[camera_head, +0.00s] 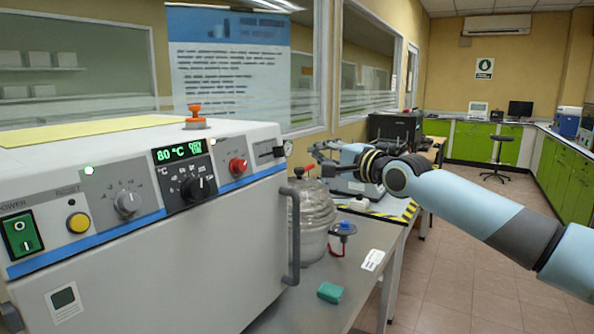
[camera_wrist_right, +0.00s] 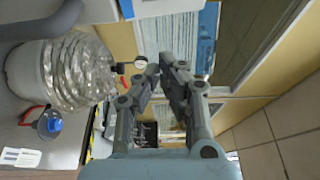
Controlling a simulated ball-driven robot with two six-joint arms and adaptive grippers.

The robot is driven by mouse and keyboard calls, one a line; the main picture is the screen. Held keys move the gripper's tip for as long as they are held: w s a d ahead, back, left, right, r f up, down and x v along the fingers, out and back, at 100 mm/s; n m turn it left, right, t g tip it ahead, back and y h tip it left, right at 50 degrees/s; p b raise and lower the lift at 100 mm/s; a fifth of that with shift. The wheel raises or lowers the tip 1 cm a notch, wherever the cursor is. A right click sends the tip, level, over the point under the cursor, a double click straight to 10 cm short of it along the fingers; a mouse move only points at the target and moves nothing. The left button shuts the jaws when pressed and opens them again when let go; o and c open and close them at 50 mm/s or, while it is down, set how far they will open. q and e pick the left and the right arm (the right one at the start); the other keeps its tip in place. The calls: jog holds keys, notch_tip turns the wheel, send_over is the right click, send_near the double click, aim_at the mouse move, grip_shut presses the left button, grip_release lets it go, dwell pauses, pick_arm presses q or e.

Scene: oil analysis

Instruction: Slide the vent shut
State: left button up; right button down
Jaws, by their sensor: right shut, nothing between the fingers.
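The grey oven (camera_head: 200,240) fills the left of the head view. A small dark fitting (camera_head: 270,151) sits at the right end of its front panel and may be the vent slide; its position is too small to tell. An orange knob (camera_head: 196,117) stands on the oven's top. My right gripper (camera_head: 318,158) is to the right of the panel, apart from it, above the glass vessel. In the wrist view the right gripper (camera_wrist_right: 166,72) is shut and empty, its fingertips close together. My left gripper is not in view.
A foil-wrapped glass vessel (camera_head: 315,222) stands beside the oven's dark handle (camera_head: 294,240). A blue-topped item (camera_head: 343,229) and a green block (camera_head: 330,292) are on the grey bench (camera_head: 370,265). A small round gauge (camera_wrist_right: 140,62) shows near the fingers. Open floor lies at right.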

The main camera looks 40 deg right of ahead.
aim_at(279, 152)
pick_arm(q)
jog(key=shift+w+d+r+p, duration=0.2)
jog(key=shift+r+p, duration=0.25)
jog(key=shift+p, duration=0.55)
pick_arm(e)
jog(key=w+a, duration=0.1)
jog(key=a, duration=0.1)
jog(key=w+a, duration=0.2)
jog(key=shift+w+a, duration=0.1)
jog(key=shift+w, duration=0.2)
